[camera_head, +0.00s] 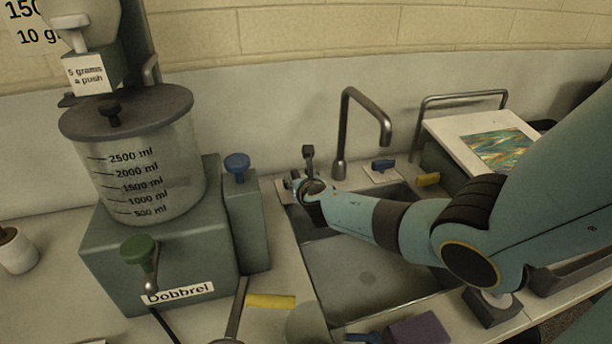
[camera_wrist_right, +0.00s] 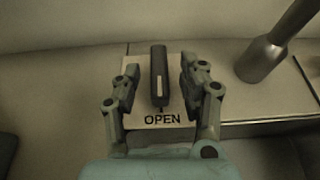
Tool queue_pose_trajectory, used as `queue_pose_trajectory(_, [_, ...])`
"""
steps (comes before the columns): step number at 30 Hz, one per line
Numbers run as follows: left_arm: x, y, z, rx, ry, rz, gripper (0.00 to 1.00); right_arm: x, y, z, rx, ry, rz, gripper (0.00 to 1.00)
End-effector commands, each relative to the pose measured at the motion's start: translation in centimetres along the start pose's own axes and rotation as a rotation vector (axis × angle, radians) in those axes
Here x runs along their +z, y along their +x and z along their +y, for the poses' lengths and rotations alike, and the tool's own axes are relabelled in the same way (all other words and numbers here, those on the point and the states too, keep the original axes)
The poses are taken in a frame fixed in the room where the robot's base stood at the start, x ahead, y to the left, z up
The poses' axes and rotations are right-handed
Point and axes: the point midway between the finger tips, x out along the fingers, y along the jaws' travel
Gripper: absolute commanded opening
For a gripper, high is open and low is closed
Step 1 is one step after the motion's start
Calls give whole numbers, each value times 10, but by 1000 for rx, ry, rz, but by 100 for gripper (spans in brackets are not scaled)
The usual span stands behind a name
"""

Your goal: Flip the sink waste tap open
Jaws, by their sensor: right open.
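The sink waste tap shows in the right wrist view as a dark upright-looking lever (camera_wrist_right: 160,77) on a pale plate (camera_wrist_right: 138,117) marked OPEN. The lever's near end points toward the word. In the head view a dark handle (camera_head: 308,152) rises just behind my right gripper (camera_head: 299,184), at the sink's back left corner. In the wrist view my right gripper (camera_wrist_right: 157,75) is open, with one finger on each side of the lever and a visible gap to both. Whether the lever touches anything is not clear. My left gripper is not in view.
The sink (camera_head: 365,290) lies under my right forearm. The Dobbrel mixer (camera_head: 165,265) stands on the left.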

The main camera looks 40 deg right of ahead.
Motion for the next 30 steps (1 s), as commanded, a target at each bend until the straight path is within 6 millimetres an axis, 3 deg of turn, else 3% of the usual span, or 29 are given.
queue_pose_trajectory(18, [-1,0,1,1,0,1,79,-1,-98,0,5,0,5,42])
queue_pose_trajectory(30, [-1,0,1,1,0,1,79,0,-108,0,4,0,4,42])
